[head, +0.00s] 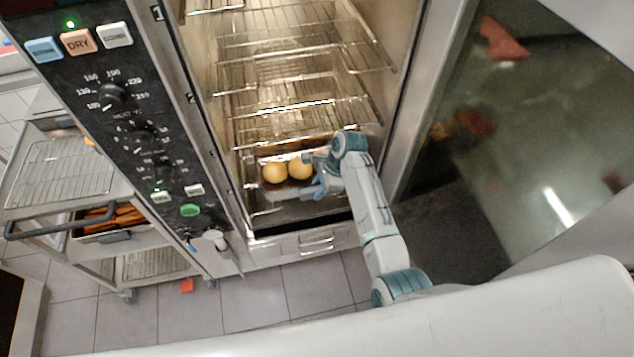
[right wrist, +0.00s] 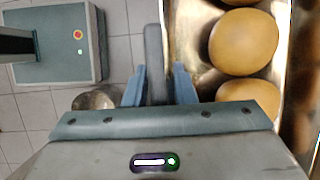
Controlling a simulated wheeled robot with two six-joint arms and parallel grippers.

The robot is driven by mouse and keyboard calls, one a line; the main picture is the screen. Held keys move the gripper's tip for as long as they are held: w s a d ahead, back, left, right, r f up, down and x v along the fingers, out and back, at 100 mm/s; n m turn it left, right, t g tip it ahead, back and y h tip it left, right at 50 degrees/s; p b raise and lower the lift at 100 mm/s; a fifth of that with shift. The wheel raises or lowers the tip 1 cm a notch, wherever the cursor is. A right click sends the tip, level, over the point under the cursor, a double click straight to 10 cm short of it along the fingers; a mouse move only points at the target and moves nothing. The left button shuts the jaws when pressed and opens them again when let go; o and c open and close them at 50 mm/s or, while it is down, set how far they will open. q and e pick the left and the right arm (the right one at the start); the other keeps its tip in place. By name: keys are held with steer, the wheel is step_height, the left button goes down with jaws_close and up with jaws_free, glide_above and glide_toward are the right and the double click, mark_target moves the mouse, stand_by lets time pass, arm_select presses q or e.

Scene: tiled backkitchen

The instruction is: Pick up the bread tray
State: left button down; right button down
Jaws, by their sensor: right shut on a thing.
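The bread tray (head: 288,190) is low inside the open oven, with round golden breads (head: 275,172) on it. In the right wrist view the tray (right wrist: 182,40) is at the upper right, its shiny inner side beside the breads (right wrist: 243,42). My right gripper (head: 320,187) reaches into the oven at the tray's front right. In the right wrist view its two fingers (right wrist: 158,88) are shut on the tray's grey handle (right wrist: 154,50), one on each side. Whether the tray rests on a rack or is clear of it cannot be told. My left gripper is not in view.
Wire racks (head: 290,55) fill the oven above the tray. The glass oven door (head: 530,130) stands open at the right. A control panel (head: 125,110) is left of the opening. A trolley (head: 60,170) with a rack and a tray of orange food (head: 112,217) stands further left.

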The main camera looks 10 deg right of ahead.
steer(key=s, duration=1.5)
steer(key=shift+s+d+r, duration=0.15)
steer(key=shift+s+d, duration=0.2)
steer(key=shift+d, duration=0.1)
